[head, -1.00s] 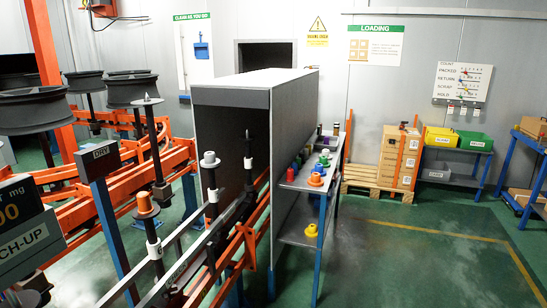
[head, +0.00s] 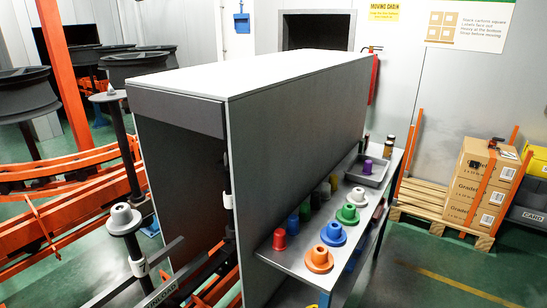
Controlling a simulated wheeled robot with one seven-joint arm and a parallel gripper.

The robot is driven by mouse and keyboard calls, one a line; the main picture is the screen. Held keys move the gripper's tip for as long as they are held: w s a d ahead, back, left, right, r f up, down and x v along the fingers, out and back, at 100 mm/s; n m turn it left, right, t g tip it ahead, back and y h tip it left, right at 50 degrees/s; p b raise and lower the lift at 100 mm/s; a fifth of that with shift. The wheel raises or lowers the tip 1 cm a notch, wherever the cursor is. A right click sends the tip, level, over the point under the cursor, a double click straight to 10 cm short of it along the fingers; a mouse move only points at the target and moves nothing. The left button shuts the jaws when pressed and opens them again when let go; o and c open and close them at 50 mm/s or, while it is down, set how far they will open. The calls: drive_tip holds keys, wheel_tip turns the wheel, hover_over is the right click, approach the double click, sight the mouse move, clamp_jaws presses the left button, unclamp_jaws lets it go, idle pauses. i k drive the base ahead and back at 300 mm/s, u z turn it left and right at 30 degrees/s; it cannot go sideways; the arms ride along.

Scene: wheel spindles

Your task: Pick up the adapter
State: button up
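Several adapters of different colours stand on a grey metal shelf (head: 290,258) on the right side of the grey cabin (head: 300,130). Darker ones stand in a row behind, partly overlapping. A purple one (head: 367,167) sits in a grey tray at the far end. A light grey adapter (head: 122,218) sits on top of a spindle at the lower left. My gripper is not in view.
Orange conveyor rails (head: 70,165) and dark wheels (head: 150,65) fill the left. A pallet (head: 425,203) with cardboard boxes (head: 482,180) stands at the right back. The green floor (head: 425,270) right of the shelf is clear.

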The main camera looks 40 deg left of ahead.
sight(124, 221)
drive_tip(key=i, duration=1.3)
drive_tip(key=u, duration=4.5)
